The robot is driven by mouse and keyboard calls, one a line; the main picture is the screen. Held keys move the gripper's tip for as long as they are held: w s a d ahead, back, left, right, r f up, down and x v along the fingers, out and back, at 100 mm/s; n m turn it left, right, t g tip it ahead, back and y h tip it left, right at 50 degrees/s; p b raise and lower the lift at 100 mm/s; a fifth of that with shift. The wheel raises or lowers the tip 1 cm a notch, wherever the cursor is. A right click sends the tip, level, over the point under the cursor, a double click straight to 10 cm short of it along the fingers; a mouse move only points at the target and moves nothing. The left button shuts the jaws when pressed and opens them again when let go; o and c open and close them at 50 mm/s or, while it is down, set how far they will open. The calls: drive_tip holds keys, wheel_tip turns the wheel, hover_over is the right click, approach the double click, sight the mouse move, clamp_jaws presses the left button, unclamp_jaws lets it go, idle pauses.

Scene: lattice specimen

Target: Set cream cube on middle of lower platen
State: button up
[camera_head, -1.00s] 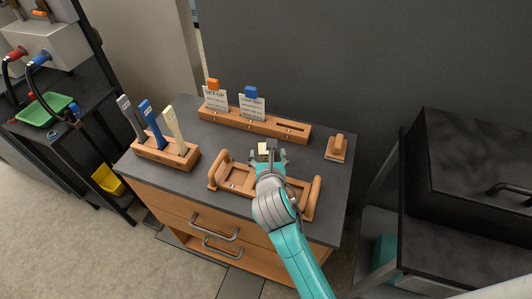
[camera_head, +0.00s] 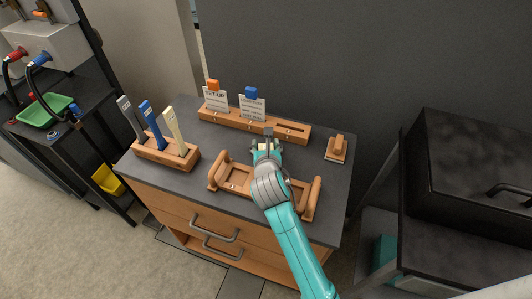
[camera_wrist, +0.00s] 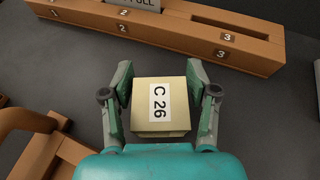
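The cream cube, with a "C 26" label on its upward face, shows in the wrist view (camera_wrist: 174,119) between the two fingers of my gripper (camera_wrist: 160,85). The fingers lie close along its left and right sides. Whether both pads press on it, and whether it rests on the counter, I cannot tell. In the head view my gripper (camera_head: 266,147) is over the dark counter, between the slotted wooden rack and the wooden handled tray; it largely hides the cube there. I cannot identify a lower platen in either view.
The handled tray (camera_head: 223,170) lies in front. The slotted rack (camera_head: 226,118) with cards stands behind, also in the wrist view (camera_wrist: 172,38). A block of upright tools (camera_head: 165,153) is left, a small wooden piece (camera_head: 337,149) right. A dark box (camera_head: 470,165) stands far right.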

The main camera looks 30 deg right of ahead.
drive_tip(key=c, duration=0.7)
drive_tip(key=shift+o, duration=0.2)
wheel_tip(320, 180, up, 10)
idle(0.7)
